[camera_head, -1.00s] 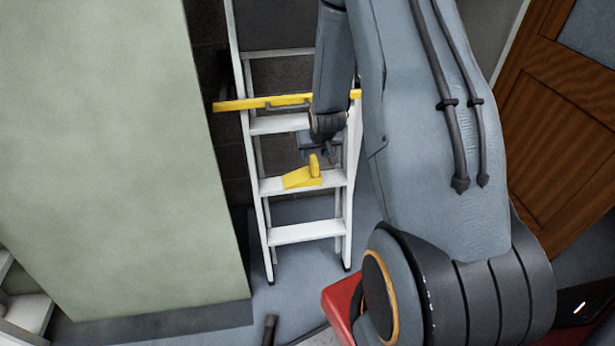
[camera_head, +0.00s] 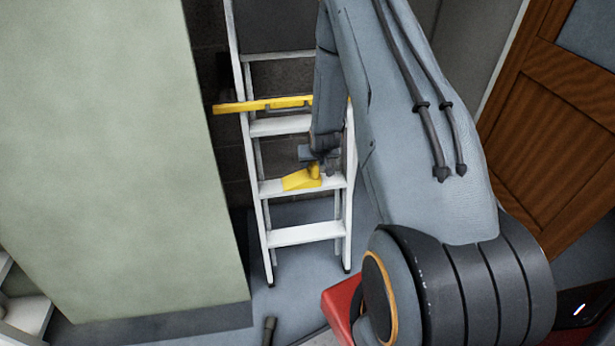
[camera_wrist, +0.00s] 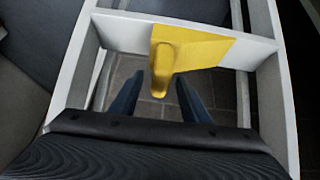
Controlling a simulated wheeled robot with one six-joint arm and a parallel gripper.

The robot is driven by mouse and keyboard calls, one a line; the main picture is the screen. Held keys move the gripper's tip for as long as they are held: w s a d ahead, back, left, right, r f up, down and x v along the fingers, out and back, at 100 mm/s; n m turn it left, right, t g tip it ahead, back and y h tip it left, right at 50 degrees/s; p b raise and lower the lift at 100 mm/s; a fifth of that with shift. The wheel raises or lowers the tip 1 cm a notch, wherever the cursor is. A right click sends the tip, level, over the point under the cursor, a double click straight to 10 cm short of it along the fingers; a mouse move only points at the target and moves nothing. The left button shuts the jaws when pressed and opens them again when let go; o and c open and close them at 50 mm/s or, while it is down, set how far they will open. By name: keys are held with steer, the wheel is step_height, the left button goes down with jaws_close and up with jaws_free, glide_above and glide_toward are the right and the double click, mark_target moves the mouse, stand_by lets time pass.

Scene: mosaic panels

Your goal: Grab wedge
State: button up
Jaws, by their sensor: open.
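The yellow wedge (camera_head: 301,181) lies on a white step of the ladder (camera_head: 306,233), with an upright tab at its right end. In the wrist view the wedge (camera_wrist: 188,52) sits on the step ahead of my gripper, its tab pointing toward me. My gripper (camera_head: 318,163) is at the wedge's upright tab in the head view. In the wrist view my gripper (camera_wrist: 155,92) is open, its two dark blue fingers apart, with the tab's end in line with the gap between them. Whether a finger touches the tab cannot be told.
A yellow level-like bar (camera_head: 262,104) lies across the ladder above the wedge. A pale green wall block (camera_head: 110,150) stands close on the left. A wooden door (camera_head: 560,130) is at the right. A red object (camera_head: 342,305) is low by my arm base.

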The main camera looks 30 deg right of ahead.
steer(key=shift+c, duration=0.2)
jaws_close()
steer(key=shift+r, duration=0.15)
